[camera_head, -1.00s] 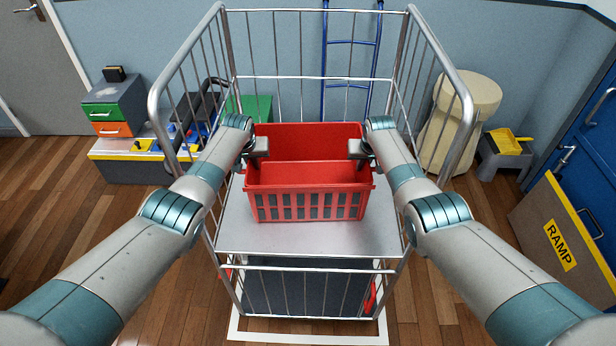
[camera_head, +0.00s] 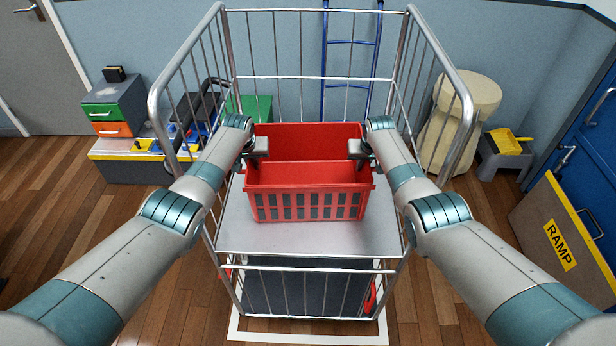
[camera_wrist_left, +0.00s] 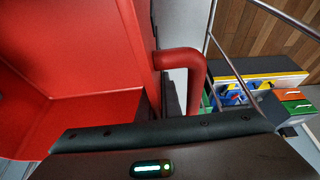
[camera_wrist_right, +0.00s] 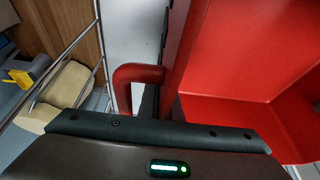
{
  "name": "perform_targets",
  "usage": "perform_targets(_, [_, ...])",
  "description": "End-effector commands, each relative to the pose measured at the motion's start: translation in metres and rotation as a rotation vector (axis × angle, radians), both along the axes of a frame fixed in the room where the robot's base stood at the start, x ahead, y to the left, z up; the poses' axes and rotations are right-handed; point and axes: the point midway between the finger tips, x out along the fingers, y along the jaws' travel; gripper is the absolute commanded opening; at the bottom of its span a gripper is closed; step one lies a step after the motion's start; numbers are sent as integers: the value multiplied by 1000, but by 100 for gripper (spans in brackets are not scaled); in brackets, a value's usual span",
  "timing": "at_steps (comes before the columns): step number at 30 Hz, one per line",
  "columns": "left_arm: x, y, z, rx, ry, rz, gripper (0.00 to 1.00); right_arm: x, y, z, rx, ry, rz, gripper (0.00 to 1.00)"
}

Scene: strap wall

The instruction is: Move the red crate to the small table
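The red crate (camera_head: 306,174) stands upright on the grey shelf (camera_head: 308,237) of a wire roll cage, centred in front of me. Its front has dark slots and its inside looks empty. My left gripper (camera_head: 258,150) is at the crate's left side and my right gripper (camera_head: 359,150) at its right side. A red handle (camera_wrist_left: 184,62) shows in the left wrist view, and another handle (camera_wrist_right: 132,80) in the right wrist view. Both run down behind the dark gripper edges. The fingertips are hidden, so I cannot tell whether they are closed. No table is clearly recognisable; a round cream-coloured piece (camera_head: 462,118) stands at the right.
The cage's left rail (camera_head: 184,62) and right rail (camera_head: 440,62) flank my arms. Drawers (camera_head: 113,108) are left; a ramp board (camera_head: 560,235) and grey stool (camera_head: 503,155) are right. Wooden floor is open at the left.

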Motion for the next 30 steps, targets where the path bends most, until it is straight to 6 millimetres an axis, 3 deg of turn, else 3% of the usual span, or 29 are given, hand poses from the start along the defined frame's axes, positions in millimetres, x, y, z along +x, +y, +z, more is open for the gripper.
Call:
perform_targets(11, [1,0,6,0,-3,0,0,1,0,6,0,-1,0,0])
perform_targets(30, [1,0,47,0,-3,0,0,1,0,46,0,-1,0,0])
